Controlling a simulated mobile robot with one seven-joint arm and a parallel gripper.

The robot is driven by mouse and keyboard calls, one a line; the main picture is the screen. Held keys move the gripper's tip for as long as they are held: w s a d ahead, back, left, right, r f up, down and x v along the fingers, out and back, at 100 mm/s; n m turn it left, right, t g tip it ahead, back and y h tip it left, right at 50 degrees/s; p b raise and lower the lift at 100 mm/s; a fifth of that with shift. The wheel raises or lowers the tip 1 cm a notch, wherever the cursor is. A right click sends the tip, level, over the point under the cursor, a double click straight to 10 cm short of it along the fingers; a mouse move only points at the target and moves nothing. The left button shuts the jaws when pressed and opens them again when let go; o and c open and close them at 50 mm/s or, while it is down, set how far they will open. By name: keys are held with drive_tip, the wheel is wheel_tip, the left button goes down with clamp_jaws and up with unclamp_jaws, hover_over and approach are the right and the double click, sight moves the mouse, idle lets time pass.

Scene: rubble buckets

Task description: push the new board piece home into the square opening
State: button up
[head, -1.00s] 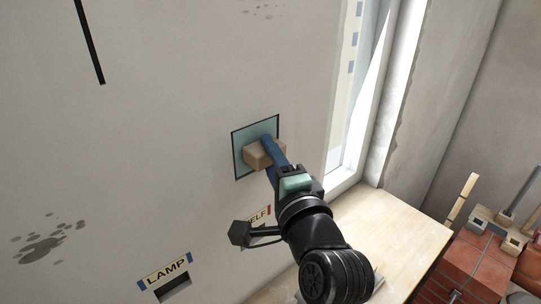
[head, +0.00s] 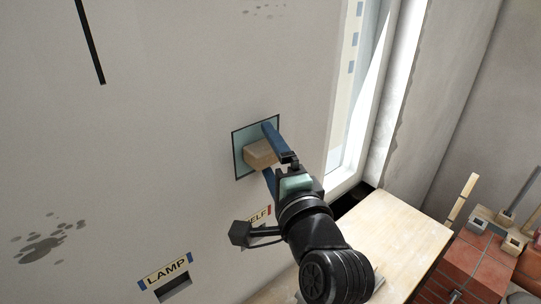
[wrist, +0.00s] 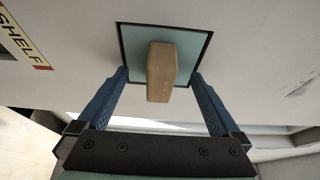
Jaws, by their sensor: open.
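The new board piece (head: 242,156) is a pale teal square in the square opening of the pale wall. A dark line shows along its edges, and I cannot tell whether it is fully flush. A tan block (head: 260,153) stands out from its face as a grip; in the wrist view the board (wrist: 190,45) and the block (wrist: 161,72) also show. My gripper (wrist: 160,80) has its two blue fingers spread, one on each side of the block with gaps between. In the head view my gripper (head: 268,150) is at the block, with part of the board hidden behind it.
A LAMP label (head: 165,271) with a slot below it is low on the wall, and a partly hidden SHELF label (wrist: 22,38) is nearer. A window (head: 363,90) is to the right. A wooden bench top (head: 405,235) and red bricks (head: 480,262) are at lower right.

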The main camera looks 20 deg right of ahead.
drive_tip(key=shift+s, duration=0.1)
drive_tip(key=shift+s+d, duration=0.25)
drive_tip(key=shift+s, duration=0.35)
drive_tip(key=shift+s+d, duration=0.2)
drive_tip(key=shift+s, duration=0.35)
drive_tip(key=shift+s, duration=0.1)
drive_tip(key=s+d, duration=0.2)
drive_tip(key=s, duration=0.3)
drive_tip(key=shift+s, duration=0.4)
drive_tip(key=shift+d, duration=0.1)
